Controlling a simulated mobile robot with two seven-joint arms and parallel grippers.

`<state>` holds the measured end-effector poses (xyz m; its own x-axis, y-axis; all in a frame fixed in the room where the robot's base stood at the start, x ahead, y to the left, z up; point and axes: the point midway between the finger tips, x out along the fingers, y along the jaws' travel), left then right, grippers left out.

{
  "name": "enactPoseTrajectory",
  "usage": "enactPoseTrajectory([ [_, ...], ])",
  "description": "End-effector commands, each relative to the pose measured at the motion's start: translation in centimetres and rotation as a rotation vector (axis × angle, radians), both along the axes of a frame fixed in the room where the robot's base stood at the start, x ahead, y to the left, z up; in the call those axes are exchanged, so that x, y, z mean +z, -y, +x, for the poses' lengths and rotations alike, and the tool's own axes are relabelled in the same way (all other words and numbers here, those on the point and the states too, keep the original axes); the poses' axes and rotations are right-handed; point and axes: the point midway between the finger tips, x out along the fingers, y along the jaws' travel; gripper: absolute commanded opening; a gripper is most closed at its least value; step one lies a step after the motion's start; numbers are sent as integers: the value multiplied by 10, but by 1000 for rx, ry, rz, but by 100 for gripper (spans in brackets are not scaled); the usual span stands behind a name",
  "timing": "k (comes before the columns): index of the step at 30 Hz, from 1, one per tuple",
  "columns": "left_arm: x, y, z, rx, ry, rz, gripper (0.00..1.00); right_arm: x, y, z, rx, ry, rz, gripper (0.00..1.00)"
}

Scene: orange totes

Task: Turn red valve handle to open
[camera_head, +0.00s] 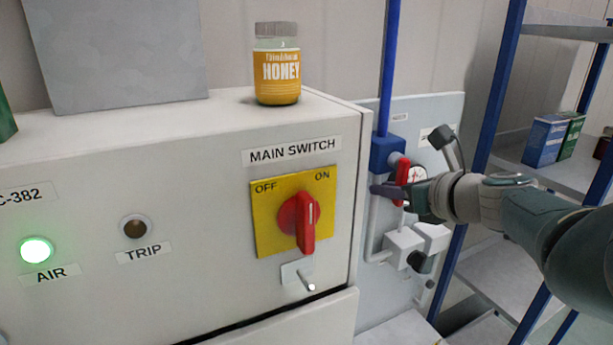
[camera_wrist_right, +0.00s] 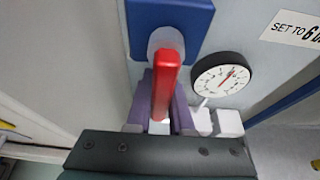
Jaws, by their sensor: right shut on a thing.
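The red valve handle (camera_head: 402,176) sits below a blue valve body (camera_head: 385,152) on a blue vertical pipe, right of the cabinet. In the right wrist view the handle (camera_wrist_right: 164,86) hangs down from the blue body (camera_wrist_right: 170,26) and passes between my gripper's purple fingers. My right gripper (camera_head: 392,191) reaches in from the right and is shut on the handle; it also shows in the right wrist view (camera_wrist_right: 162,112). My left gripper is in neither view.
A round gauge (camera_wrist_right: 221,79) is close to the right of the handle. The grey cabinet (camera_head: 190,290) with a red rotary switch (camera_head: 303,221) stands left, with a honey jar (camera_head: 277,65) on top. A blue-post shelf (camera_head: 545,172) with boxes stands right.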

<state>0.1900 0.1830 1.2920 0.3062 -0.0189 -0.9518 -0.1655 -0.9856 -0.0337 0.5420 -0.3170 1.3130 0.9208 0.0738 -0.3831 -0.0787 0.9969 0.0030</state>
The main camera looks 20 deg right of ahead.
Motion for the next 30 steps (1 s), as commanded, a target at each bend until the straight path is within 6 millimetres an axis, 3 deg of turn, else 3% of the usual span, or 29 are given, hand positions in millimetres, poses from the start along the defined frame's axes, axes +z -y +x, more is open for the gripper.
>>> enactPoseTrajectory([
  [14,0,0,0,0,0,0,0,-1,-1,0,0,-2,16,0],
  [15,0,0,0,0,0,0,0,-1,-2,0,0,-2,16,23],
  [22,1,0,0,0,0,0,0,0,-1,0,0,-1,14,49],
  [30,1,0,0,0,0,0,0,0,-1,-1,-1,-1,12,50],
])
